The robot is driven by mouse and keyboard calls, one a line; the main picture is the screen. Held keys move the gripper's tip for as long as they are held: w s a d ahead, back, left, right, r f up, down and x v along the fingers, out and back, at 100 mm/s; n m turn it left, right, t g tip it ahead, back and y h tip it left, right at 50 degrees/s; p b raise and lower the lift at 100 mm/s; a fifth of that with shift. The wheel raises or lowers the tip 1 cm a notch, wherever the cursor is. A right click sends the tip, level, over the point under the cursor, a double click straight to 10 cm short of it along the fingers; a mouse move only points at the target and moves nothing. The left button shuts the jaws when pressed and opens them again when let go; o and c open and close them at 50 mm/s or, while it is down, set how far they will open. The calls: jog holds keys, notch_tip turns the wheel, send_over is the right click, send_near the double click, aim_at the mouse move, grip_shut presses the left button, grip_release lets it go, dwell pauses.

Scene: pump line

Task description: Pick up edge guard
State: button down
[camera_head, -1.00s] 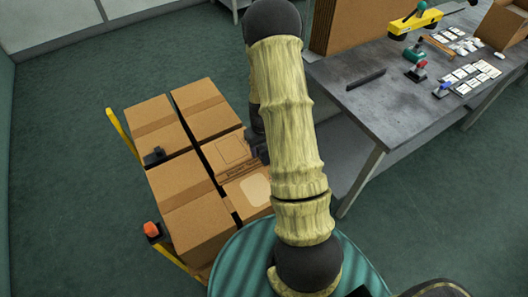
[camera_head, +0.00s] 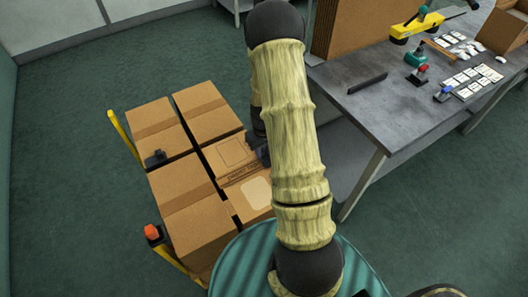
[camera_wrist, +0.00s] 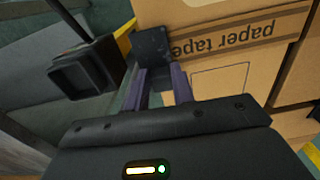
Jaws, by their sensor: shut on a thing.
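A black edge guard (camera_wrist: 151,46) is between the fingertips of my gripper (camera_wrist: 160,72) in the wrist view. My gripper is shut on it. The guard is right beside the corner of a cardboard box (camera_wrist: 235,75) printed "paper tape"; I cannot tell whether they still touch. In the head view my gripper (camera_head: 262,153) is a dark shape at the right edge of the same box (camera_head: 232,160), mostly hidden by my arm. A similar black piece (camera_head: 155,159) sits on the left boxes.
Several cardboard boxes (camera_head: 188,200) stand on a cart with yellow posts (camera_head: 119,128). A grey workbench (camera_head: 385,115) with tools stands at right, with a black bar (camera_head: 367,83) on it. A dark hollow square part (camera_wrist: 85,72) is at left in the wrist view. Floor left of the cart is clear.

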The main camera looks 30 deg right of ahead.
notch_tip(320, 180, up, 10)
jog(key=shift+b, duration=0.35)
jog(key=shift+f, duration=0.2)
dwell(0.3)
jog(key=b, duration=0.3)
send_over(263, 152)
jog(key=w, duration=0.1)
jog(key=shift+w+a+f, duration=0.1)
jog(key=shift+a+f, duration=0.1)
jog(key=shift+f, duration=1.15)
jog(key=shift+w+a+f, duration=0.1)
jog(key=shift+a+f, duration=0.1)
jog(key=shift+f, duration=1.15)
jog(key=shift+f+b, duration=0.6)
jog(key=shift+f, duration=0.25)
jog(key=shift+s+f, duration=0.25)
jog(key=shift+f, duration=0.2)
jog(key=c, duration=1.1)
grip_release()
jog(key=shift+w, duration=0.15)
jog(key=shift+r, duration=0.2)
